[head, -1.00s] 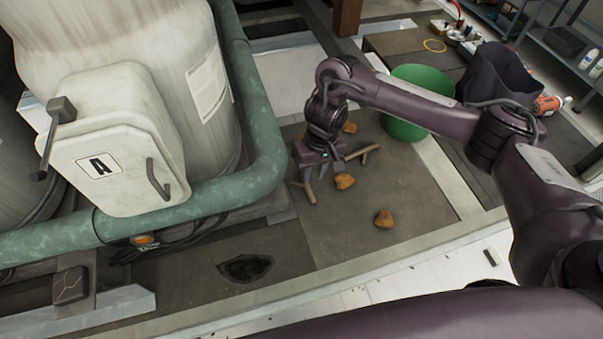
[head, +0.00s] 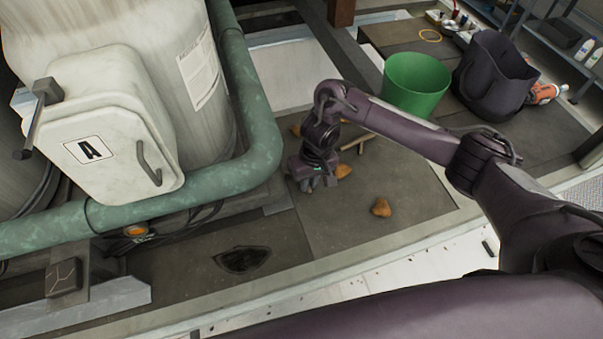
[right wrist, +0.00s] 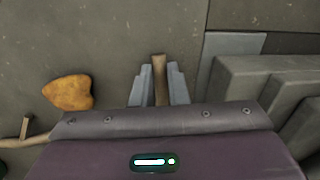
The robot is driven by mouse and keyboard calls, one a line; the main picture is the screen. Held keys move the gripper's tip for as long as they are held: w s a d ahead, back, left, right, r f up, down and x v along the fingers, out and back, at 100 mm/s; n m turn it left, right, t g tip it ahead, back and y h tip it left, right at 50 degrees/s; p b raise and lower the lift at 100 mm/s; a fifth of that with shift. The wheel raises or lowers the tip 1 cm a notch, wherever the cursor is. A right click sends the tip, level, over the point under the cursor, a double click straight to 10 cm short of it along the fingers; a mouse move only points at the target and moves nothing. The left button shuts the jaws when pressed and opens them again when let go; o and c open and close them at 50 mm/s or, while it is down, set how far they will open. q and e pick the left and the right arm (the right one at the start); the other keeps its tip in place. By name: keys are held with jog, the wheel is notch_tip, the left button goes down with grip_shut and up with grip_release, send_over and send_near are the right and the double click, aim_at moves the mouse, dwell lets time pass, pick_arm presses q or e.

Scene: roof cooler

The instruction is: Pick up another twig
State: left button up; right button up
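My right gripper (head: 318,186) is low over the floor slab beside the green pipe. In the right wrist view, its two fingers (right wrist: 160,88) stand close on both sides of a brown twig (right wrist: 159,68) and look shut on it. Most of this twig is hidden by the gripper. Another, forked twig (head: 357,142) lies behind the wrist in the head view; part of it shows at the left edge of the right wrist view (right wrist: 24,128). A green bucket (head: 415,84) stands farther back. My left gripper is not in view.
Orange-brown leaves lie near the gripper (head: 343,171) and nearer to me (head: 381,207). The green pipe (head: 262,150) and white tank with its box (head: 110,145) bound the left. A black bag (head: 492,78) stands right of the bucket. The slab's front is mostly clear.

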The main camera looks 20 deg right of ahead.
grip_shut()
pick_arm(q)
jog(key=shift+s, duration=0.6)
